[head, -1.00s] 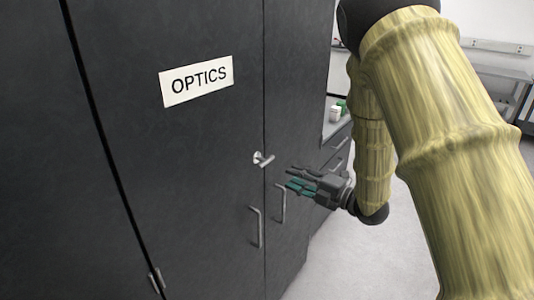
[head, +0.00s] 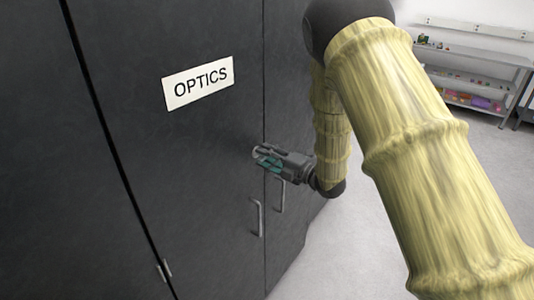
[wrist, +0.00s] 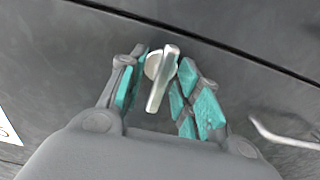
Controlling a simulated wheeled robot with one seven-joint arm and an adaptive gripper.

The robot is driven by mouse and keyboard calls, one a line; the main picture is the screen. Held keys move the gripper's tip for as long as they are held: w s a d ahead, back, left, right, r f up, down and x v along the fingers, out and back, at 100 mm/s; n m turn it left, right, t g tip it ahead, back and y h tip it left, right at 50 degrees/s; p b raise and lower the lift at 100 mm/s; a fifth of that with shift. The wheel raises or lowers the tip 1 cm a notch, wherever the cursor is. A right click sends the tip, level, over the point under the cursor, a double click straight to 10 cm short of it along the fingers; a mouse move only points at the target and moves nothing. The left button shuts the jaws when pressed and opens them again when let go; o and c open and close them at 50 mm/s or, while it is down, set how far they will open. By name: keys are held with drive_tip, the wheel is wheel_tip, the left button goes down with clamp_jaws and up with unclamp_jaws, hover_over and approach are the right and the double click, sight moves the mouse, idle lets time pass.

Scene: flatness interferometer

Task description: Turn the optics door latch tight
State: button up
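The optics door (head: 200,140) is a dark cabinet door with a white OPTICS label (head: 198,83). Its latch, a silver lever on a round base, shows in the wrist view (wrist: 163,78) between my fingers. My gripper (head: 262,156) is at the latch and hides most of it in the head view. In the wrist view, my gripper (wrist: 158,85) is open, with teal-padded fingers on both sides of the lever. The right pads are close to the lever; I cannot tell if they touch. A gap shows between the left finger and the lever's lower part.
Two bar handles, one left (head: 257,217) and one right (head: 280,195) of the door seam, are below my gripper. Another handle (head: 164,270) is at lower left. Grey floor (head: 370,240) is open at right, with a shelf unit (head: 470,85) behind.

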drive_tip(key=shift+c, duration=0.5)
clamp_jaws()
drive_tip(key=shift+f+m+b, duration=0.15)
drive_tip(key=shift+m+b, duration=0.8)
drive_tip(key=shift+m, duration=0.05)
drive_tip(key=m+b, duration=0.2)
drive_tip(key=m, duration=0.1)
drive_tip(key=shift+m, duration=0.3)
drive_tip(key=m+b, duration=0.2)
drive_tip(key=m, duration=0.9)
drive_tip(key=shift+m, duration=0.4)
